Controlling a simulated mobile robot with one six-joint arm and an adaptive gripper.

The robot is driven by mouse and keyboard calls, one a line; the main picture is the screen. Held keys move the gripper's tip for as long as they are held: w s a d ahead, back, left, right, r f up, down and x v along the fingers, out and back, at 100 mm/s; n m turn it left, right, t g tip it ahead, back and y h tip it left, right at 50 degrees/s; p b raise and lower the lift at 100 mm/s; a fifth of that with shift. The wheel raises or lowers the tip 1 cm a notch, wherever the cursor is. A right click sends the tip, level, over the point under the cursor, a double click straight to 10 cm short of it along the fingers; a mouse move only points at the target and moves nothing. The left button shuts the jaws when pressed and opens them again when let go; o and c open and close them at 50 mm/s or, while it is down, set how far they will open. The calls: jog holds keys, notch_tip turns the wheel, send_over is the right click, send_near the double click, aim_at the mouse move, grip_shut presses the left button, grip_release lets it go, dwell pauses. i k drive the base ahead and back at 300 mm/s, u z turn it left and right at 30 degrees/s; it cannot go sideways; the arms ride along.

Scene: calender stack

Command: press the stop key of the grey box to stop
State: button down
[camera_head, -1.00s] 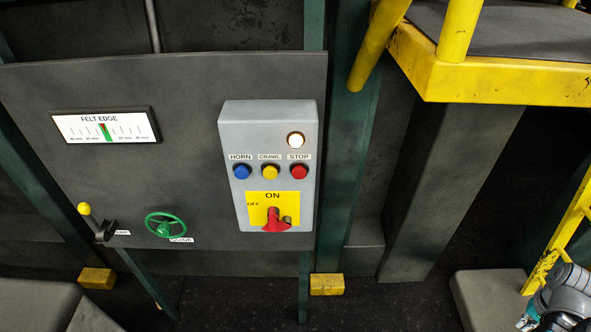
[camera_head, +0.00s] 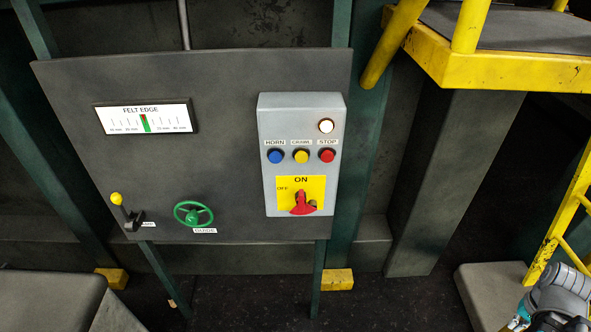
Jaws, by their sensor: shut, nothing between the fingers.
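The grey box (camera_head: 267,190) is mounted on the right side of a dark panel. Its red stop key (camera_head: 327,155) is at the right end of a row, under a STOP label. A yellow crawl key (camera_head: 301,156) and a blue horn key (camera_head: 275,156) are to its left. A lit white lamp (camera_head: 326,126) is above. A red rotary switch (camera_head: 303,205) sits on a yellow ON/OFF plate below. My gripper (camera_head: 516,322) is shut and empty at the bottom right corner, partly cut off, far from the box and touching nothing I can see.
The dark panel (camera_head: 230,80) also carries a FELT EDGE gauge (camera_head: 147,117), a green handwheel (camera_head: 193,214) and a yellow-knobbed lever (camera_head: 127,212). A yellow-edged platform (camera_head: 500,72) juts out at upper right. A yellow ladder (camera_head: 566,220) stands near my arm. The space before the box looks clear.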

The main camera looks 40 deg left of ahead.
aim_at(327, 156)
jog(key=k, duration=2)
jog(key=u, duration=0.9)
jog(key=i, duration=1.05)
jog(key=z, duration=0.05)
